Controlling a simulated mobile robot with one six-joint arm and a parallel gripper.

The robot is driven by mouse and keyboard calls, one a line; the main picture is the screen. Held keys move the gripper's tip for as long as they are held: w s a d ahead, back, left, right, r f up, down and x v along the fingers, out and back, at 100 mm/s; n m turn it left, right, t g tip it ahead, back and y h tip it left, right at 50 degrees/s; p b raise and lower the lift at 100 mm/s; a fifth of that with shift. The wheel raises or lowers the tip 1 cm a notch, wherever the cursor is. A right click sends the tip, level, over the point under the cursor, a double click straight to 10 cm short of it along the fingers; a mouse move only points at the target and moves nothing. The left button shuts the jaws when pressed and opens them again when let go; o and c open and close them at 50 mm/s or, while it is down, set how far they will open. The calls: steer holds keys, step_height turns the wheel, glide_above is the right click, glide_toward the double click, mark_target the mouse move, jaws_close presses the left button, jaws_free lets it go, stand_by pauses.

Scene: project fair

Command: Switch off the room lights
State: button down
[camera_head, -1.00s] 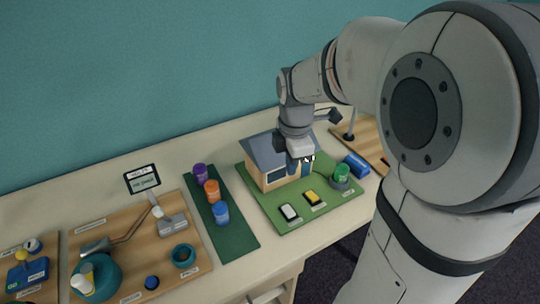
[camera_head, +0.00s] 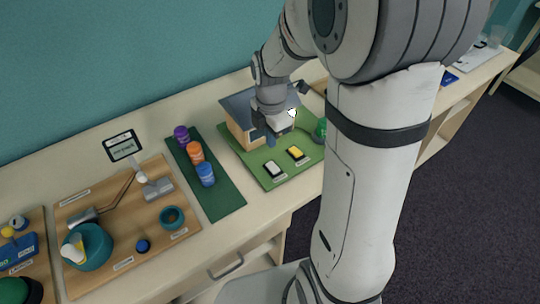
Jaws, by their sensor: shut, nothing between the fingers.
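A model house (camera_head: 239,128) with a grey roof stands on a green board (camera_head: 253,168). Two small switches lie on the board in front of it: a white one (camera_head: 274,169) and a yellow one (camera_head: 296,154), each with a label too small to read. My gripper (camera_head: 271,138) is shut and empty, pointing down at the front of the house, behind the two switches in the picture. It hides part of the house front. I cannot tell whether the fingers touch the house. A bright patch (camera_head: 292,112) shows beside my gripper.
A green cylinder (camera_head: 321,128) stands at the board's right, partly behind my arm. Purple, orange and blue jars (camera_head: 205,174) stand on a dark green mat (camera_head: 225,201). A wooden board (camera_head: 150,231) with a teal pot (camera_head: 92,246) lies left. The table's front edge is near.

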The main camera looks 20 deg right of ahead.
mark_target(271, 164)
step_height(271, 164, down, 8)
steer(key=shift+f+p, duration=0.1)
steer(key=shift+p, duration=0.2)
steer(key=shift+d, duration=0.1)
